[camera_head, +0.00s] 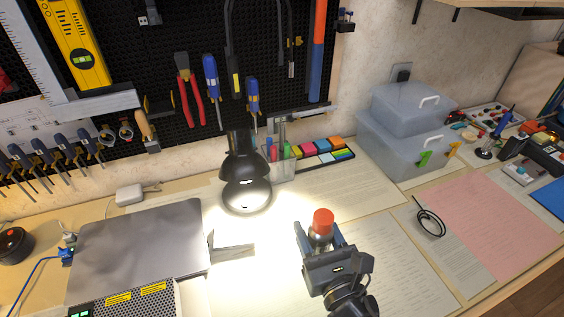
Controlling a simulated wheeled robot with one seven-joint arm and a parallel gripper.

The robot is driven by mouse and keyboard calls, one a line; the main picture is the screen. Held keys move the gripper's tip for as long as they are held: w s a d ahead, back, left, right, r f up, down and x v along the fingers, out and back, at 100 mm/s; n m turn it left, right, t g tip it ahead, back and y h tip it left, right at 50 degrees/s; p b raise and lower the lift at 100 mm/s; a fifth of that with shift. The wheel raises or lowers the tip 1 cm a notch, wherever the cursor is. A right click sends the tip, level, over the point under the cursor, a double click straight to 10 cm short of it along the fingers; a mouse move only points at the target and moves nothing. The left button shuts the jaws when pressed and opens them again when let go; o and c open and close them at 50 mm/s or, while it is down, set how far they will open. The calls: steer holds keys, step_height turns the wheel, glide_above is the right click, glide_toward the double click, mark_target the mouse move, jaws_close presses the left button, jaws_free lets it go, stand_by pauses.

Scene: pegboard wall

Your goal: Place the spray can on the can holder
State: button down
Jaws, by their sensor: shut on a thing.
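The spray can (322,222) has a red cap and a grey metal body. It stands roughly upright between the fingers of my gripper (319,238), at the lower middle of the head view. My gripper is shut on the can, and its palm hides the can's lower part. I cannot tell whether the can's base touches the desk. I cannot pick out the can holder with certainty in this view.
A black lamp (247,190) lights the desk left of my gripper. A laptop (140,248) lies farther left. Clear lidded boxes (405,135) stand at the back right. Tools hang on the black pegboard (180,35). Paper sheets (350,190) lie flat behind my gripper.

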steer(key=w+d+f+m+h, duration=0.1)
steer(key=d+f+h, duration=0.1)
steer(key=d, duration=0.4)
steer(key=d+f+m+h, duration=0.1)
steer(key=d, duration=0.5)
steer(key=shift+w+d+f+h, duration=0.3)
steer(key=shift+w+f+h, duration=0.05)
steer(key=shift+h, duration=0.05)
steer(key=shift+a, duration=0.1)
